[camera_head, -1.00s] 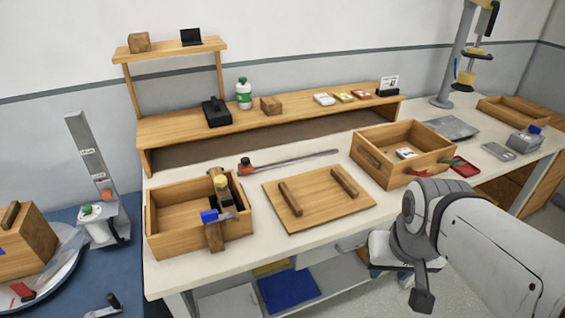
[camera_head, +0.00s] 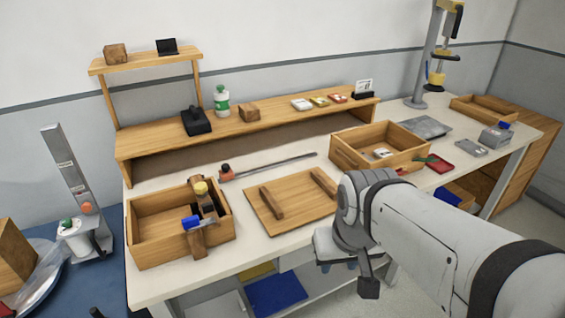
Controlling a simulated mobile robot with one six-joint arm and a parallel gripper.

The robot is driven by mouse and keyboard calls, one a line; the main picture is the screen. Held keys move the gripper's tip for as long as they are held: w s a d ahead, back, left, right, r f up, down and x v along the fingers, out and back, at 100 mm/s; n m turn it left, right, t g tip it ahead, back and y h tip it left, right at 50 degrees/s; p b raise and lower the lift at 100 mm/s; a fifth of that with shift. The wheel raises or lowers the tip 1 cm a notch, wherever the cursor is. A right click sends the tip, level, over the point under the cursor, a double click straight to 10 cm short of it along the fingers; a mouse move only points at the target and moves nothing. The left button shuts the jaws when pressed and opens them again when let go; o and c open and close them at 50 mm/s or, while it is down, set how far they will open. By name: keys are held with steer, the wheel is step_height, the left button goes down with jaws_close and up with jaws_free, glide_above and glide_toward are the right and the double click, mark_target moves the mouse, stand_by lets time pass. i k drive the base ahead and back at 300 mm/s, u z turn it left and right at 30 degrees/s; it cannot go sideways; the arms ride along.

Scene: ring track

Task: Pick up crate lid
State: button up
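The crate lid (camera_head: 291,216) is a flat wooden board with two wooden bar handles, lying on the white workbench. One handle (camera_head: 271,202) is at its left, the other (camera_head: 323,183) near its right edge. My arm covers part of the lid's right side in this view. My gripper (camera_head: 369,289) shows only as a dark end piece pointing down, in front of the bench's front edge and to the right of and nearer than the lid. Its fingers cannot be made out. The lid rests apart from it.
An open wooden crate (camera_head: 146,256) with tools across its rim stands left of the lid. Another open crate (camera_head: 345,157) stands behind and to the right. A long bar clamp (camera_head: 270,168) lies behind the lid. A wooden shelf (camera_head: 130,143) runs along the back.

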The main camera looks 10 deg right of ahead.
mark_target(284, 204)
steer(key=i, duration=0.95)
steer(key=u, duration=0.05)
